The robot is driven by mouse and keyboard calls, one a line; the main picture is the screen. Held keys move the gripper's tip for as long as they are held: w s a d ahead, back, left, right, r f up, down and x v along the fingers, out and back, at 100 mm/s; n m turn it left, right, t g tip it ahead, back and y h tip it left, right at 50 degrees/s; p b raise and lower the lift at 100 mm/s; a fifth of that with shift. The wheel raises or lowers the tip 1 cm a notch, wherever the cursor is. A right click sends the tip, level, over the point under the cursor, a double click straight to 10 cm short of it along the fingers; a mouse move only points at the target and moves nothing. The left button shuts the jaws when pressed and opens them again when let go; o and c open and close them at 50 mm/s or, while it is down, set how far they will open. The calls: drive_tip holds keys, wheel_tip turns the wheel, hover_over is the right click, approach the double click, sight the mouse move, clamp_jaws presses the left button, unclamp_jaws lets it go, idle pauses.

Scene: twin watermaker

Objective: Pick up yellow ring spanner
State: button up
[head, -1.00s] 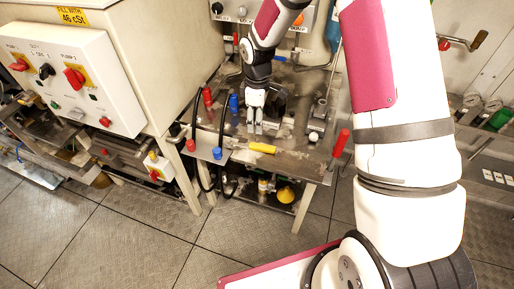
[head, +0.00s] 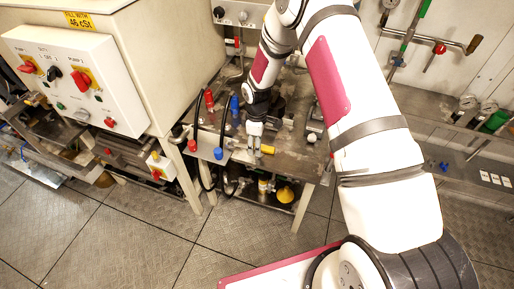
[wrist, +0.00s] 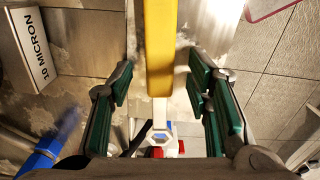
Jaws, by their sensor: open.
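The yellow ring spanner (head: 267,150) lies near the front edge of the metal workbench, partly hidden behind my gripper in the head view. In the wrist view its yellow handle (wrist: 160,50) runs down from the top centre, with a narrow pale metal part below it. My gripper (head: 256,150) points down at the spanner. In the wrist view the green-padded fingers of my gripper (wrist: 161,85) are apart, one on each side of the handle, with gaps visible. The far end of the spanner is out of the wrist view.
The workbench (head: 290,165) carries red (head: 209,100) and blue (head: 234,105) upright fittings left of my gripper. A box marked "10 MICRON" (wrist: 32,50) shows in the wrist view. A white control cabinet (head: 75,75) stands at left. Open floor (head: 130,235) lies in front.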

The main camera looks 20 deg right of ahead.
clamp_jaws()
idle(0.5)
drive_tip(key=shift+r, duration=0.6)
wheel_tip(320, 180, up, 2)
drive_tip(key=shift+w+r+b, duration=0.1)
drive_tip(key=shift+b, duration=0.35)
drive_tip(key=s+r, duration=0.1)
drive_tip(key=s, duration=1.5)
drive_tip(key=shift+d+r, duration=0.2)
drive_tip(key=shift+r, duration=0.05)
drive_tip(key=shift+s, duration=0.1)
